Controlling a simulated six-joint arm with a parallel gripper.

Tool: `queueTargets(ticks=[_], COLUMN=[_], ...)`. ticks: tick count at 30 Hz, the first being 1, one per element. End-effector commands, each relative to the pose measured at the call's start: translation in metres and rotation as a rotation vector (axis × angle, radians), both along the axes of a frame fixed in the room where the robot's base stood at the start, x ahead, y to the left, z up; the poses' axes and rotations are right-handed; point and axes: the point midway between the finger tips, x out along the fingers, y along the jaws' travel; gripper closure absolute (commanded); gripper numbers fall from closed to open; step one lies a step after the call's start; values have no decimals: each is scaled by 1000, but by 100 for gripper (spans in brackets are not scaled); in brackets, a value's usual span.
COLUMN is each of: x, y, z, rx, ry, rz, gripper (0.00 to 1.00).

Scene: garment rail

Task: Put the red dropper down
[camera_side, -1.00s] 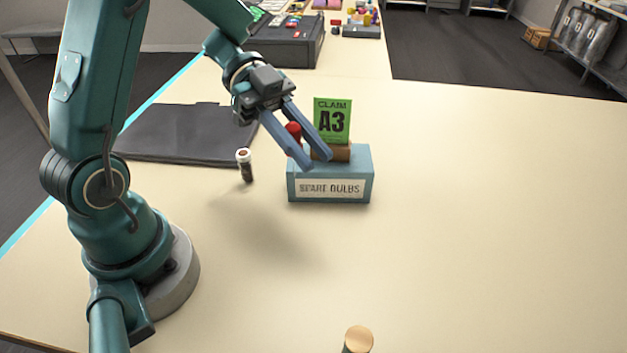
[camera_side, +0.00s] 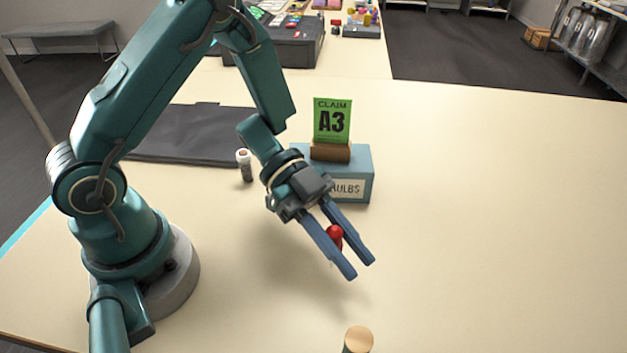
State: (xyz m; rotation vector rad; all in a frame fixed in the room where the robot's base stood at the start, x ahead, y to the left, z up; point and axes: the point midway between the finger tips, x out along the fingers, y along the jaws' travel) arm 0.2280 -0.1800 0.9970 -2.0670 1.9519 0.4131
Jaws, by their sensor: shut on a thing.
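The red dropper (camera_side: 335,233) shows as a small red rounded top between the two blue fingers of my gripper (camera_side: 358,268). My gripper is shut on it and points down and to the right, in front of the blue box. The lower part of the dropper is mostly hidden behind the near finger. I cannot tell exactly how high it is above the table (camera_side: 480,230).
A blue "SPARE BULBS" box (camera_side: 361,180) stands behind my gripper, with a green "CLAIM A3" card (camera_side: 332,120) on a brown holder. A small white-capped vial (camera_side: 245,165) and a dark mat (camera_side: 190,140) are left. A wooden-topped post (camera_side: 358,340) is at the front. The right is clear.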

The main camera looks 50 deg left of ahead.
Motion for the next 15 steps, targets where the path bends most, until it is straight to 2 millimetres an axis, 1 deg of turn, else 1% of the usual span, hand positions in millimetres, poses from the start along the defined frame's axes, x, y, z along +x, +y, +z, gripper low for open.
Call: queueTargets(ticks=[3, 14, 15], x=[0, 0, 0], y=[0, 0, 0], z=[-6, -9, -9], rx=[0, 0, 0], ry=[0, -1, -2], rz=[0, 0, 0], gripper=[100, 100, 70])
